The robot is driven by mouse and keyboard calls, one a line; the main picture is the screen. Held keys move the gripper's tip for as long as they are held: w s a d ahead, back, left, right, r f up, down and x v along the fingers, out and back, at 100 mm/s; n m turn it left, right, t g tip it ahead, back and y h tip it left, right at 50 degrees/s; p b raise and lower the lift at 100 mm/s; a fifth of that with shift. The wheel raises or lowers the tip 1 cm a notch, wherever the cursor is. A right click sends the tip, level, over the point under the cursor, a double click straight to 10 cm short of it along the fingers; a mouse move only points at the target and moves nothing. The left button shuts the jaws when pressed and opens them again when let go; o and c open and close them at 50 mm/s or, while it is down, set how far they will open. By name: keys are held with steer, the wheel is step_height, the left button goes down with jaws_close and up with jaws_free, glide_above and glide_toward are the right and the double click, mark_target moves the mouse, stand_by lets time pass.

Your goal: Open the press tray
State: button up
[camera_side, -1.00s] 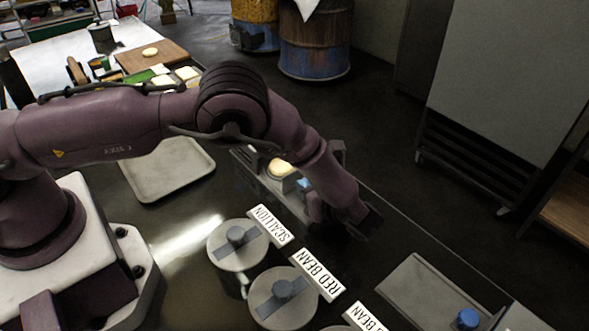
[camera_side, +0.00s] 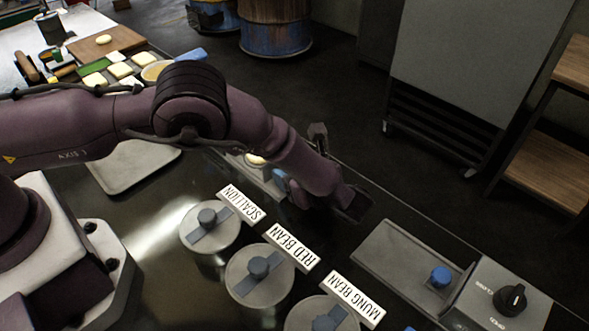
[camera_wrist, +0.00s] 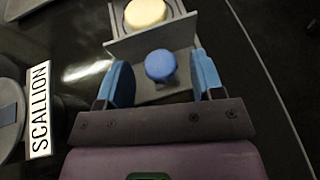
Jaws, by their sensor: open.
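In the wrist view a grey tray (camera_wrist: 120,45) with an upright front plate carries a round blue knob (camera_wrist: 160,66). A round pale dough piece (camera_wrist: 146,13) lies behind the plate. My gripper (camera_wrist: 162,72) is open, with one blue finger at each side of the knob. Gaps show between the fingers and the knob. In the side view my gripper (camera_side: 284,184) is low over the counter beside the dough (camera_side: 256,159), and my wrist hides most of this tray. A second grey tray (camera_side: 395,255) with a blue knob (camera_side: 441,276) lies to the right. I cannot tell which is the press tray.
Lidded pots labelled scallion (camera_side: 209,232), red bean (camera_side: 256,285) and mung bean (camera_side: 315,315) stand in front. A box with a black dial (camera_side: 510,299) is at the right. The counter edge runs close beyond my gripper.

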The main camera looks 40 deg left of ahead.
steer(key=v, duration=1.3)
steer(key=shift+f, duration=0.1)
steer(key=shift+f+n, duration=0.3)
steer(key=s+f, duration=0.1)
steer(key=s+a+f+n+h, duration=0.1)
steer(key=shift+f+g+h, duration=0.3)
steer(key=shift+g, duration=0.1)
steer(key=s+a+r+n+t+h, duration=0.1)
steer(key=s+a+r+n+h, duration=0.3)
steer(key=r, duration=0.6)
steer(key=s+a+r+n+t+h, duration=0.1)
steer(key=s+a+r+n+h, duration=0.2)
steer(key=s+a+r+n, duration=0.5)
steer(key=s+a+r+n+t+h, duration=0.1)
steer(key=s+a+r+n+h, duration=0.3)
steer(key=a+r, duration=0.7)
steer(key=s+r+n, duration=0.2)
steer(key=s, duration=0.2)
steer(key=shift+a+n+t+h, duration=0.2)
steer(key=shift+n+t+h, duration=0.1)
steer(key=shift+t, duration=0.1)
